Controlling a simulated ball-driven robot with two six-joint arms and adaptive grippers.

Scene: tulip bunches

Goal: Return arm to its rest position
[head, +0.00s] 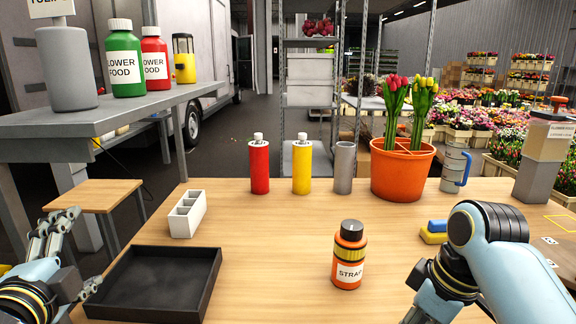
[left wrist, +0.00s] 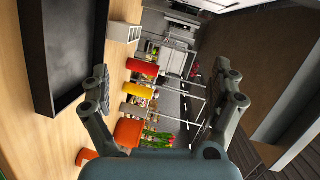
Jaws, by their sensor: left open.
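My left gripper (head: 84,250) is at the left edge of the head view, beside the left end of the wooden table (head: 262,230). Its fingers are spread and nothing is between them. In the left wrist view the two fingers of the left gripper (left wrist: 161,70) stand wide apart, with the table along the left side of the picture. My right arm comes in at the lower right of the head view, but its gripper is out of the picture. An orange bucket (head: 402,178) at the back of the table holds red tulips (head: 395,92) and yellow tulips (head: 425,97).
A black tray (head: 208,302) lies closest to my left gripper. A white divided box (head: 196,222), a red bottle (head: 259,168), a yellow bottle (head: 302,171) and a grey cylinder (head: 343,170) stand farther back. An orange jar (head: 348,272) stands near the front. The table's middle is clear.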

